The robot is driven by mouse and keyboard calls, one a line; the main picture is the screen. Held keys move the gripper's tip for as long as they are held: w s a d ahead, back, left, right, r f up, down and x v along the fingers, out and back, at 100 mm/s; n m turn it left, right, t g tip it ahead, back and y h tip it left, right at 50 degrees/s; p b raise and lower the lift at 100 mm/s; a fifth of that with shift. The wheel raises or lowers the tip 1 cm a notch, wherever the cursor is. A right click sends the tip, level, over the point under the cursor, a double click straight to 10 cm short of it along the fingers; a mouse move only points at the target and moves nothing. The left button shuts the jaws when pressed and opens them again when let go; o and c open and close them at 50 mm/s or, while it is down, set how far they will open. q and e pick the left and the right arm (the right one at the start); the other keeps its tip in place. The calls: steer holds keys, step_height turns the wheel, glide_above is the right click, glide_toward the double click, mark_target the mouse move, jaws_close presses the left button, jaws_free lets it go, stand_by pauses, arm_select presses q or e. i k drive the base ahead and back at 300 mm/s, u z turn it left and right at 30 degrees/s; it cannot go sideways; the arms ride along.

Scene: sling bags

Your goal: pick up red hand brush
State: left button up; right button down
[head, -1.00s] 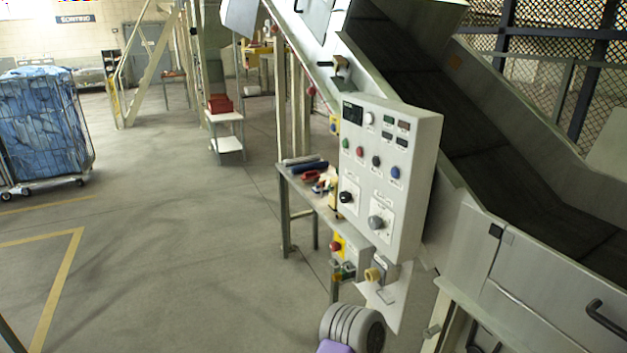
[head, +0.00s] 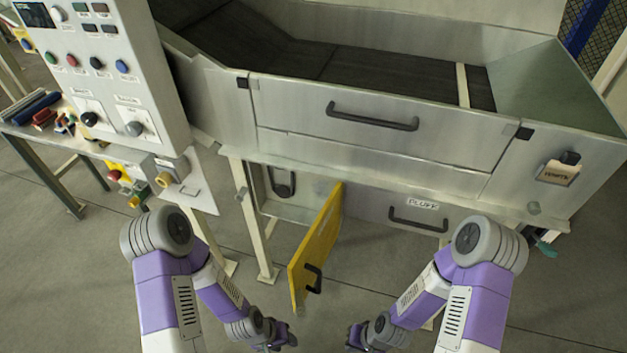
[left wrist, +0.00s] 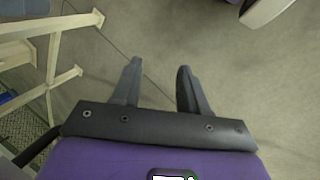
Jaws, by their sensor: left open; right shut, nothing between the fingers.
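Small red items (head: 44,118) lie on a side table at the left in the head view; they are too small to tell whether one is the red hand brush. My left gripper (head: 283,340) is low in the middle of the head view, far from that table. In the left wrist view its two dark fingers (left wrist: 158,85) stand apart with only floor between them. My right gripper (head: 356,340) is at the bottom edge, shut and empty, its fingertips hard to make out.
The side table (head: 62,141) also holds a dark blue roll (head: 36,106). A control box (head: 104,70) stands beside it. A metal conveyor (head: 300,110) fills the back, with a yellow door (head: 318,245) hanging open below. Grey floor (head: 400,260) is clear in front.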

mark_target(42, 119)
steer(key=k, duration=0.5)
steer(key=u, duration=2.15)
steer(key=i, duration=5.5)
steer(key=z, duration=2.2)
